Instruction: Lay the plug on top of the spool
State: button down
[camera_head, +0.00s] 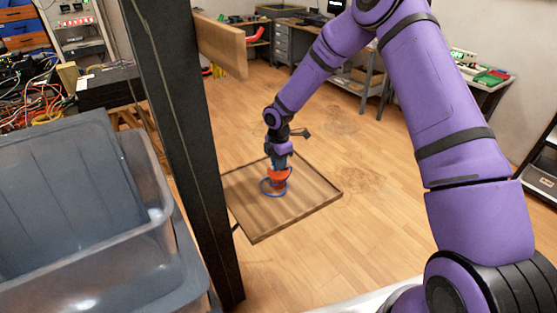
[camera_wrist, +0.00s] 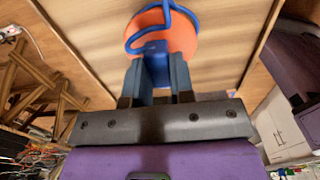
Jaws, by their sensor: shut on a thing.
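An orange spool (camera_head: 279,174) stands on a square wooden board in the middle of the head view. Its round orange top (camera_wrist: 182,38) shows at the top of the wrist view. My gripper (camera_head: 277,165) is directly above the spool, pointing down. In the wrist view my gripper (camera_wrist: 157,72) is shut on a blue plug (camera_wrist: 154,62), which lies in front of the orange disc. A blue cable (camera_wrist: 137,34) curls from the plug's area across the disc; a blue loop (camera_head: 263,190) also shows around the spool. Whether the plug touches the spool cannot be told.
The wooden board (camera_head: 262,226) has a low rim and bare room around the spool. A dark post (camera_head: 190,150) stands at its left. Grey plastic bins (camera_head: 60,200) fill the lower left.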

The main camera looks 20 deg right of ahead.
jog(key=shift+f, duration=0.85)
jog(key=c, duration=0.9)
grip_release()
notch_tip(320, 180, up, 11)
jog(key=shift+f, duration=0.1)
jog(key=s+d+r+m+t+h, duration=0.1)
jog(key=s+d+r+m, duration=0.15)
jog(key=s+r, duration=0.4)
jog(key=s+d+r+m+t, duration=0.15)
jog(key=s+r+m, duration=0.25)
jog(key=r, duration=0.5)
jog(key=s+d+r+m+h, duration=0.1)
jog(key=s+d+r+m, duration=0.2)
jog(key=s+r, duration=0.35)
jog(key=s+d+r+m+t, duration=0.1)
jog(key=s+r+m, duration=0.2)
jog(key=s, duration=0.4)
jog(key=s+d+r+m+y, duration=0.1)
jog(key=s+r+m, duration=0.2)
jog(key=s+m, duration=0.2)
jog(key=s+d+r+m+t+y, duration=0.1)
jog(key=s+d+r+m, duration=0.1)
jog(key=s, duration=0.9)
jog(key=shift+s+r+m+t, duration=0.3)
jog(key=shift+r+m, duration=0.2)
jog(key=shift+m, duration=0.55)
